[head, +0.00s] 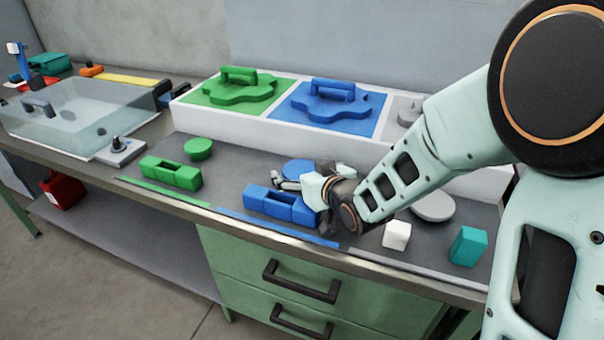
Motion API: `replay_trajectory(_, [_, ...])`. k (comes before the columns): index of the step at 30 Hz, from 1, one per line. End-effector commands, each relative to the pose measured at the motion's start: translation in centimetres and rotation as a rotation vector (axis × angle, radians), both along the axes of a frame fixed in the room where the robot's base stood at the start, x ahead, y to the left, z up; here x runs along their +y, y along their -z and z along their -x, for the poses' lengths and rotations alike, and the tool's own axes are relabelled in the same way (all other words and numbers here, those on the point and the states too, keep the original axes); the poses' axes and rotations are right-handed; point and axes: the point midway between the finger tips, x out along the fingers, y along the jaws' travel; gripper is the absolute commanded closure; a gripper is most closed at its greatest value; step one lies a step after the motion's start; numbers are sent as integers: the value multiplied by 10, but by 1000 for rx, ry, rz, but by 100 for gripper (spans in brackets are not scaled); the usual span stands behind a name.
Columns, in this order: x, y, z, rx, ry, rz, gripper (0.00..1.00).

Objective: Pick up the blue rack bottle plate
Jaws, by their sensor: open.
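Several blue parts show, and I cannot tell for sure which one is the blue rack bottle plate. A blue block with recesses in its top (281,207) lies on the dark worktop near the front edge. A round blue disc (298,168) lies just behind it, partly hidden by my gripper. A blue lobed piece with a raised handle (331,103) sits on a blue panel in the white rack (222,126) at the back. My gripper (284,184) is open, low over the worktop, pointing left between the disc and the block. Whether it touches either is unclear.
A green block (170,172), green disc (198,149) and green handled piece (238,89) stand to the left. A white cube (397,234), teal block (468,246) and grey disc (433,207) are on the right. A clear basin (75,120) is far left.

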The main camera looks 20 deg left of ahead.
Motion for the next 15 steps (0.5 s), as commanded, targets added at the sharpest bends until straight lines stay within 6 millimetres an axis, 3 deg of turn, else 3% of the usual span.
replay_trajectory(8, [2, 1, -2, 1, 0, 1, 15])
replay_trajectory(15, [2, 1, -2, 1, 0, 1, 42])
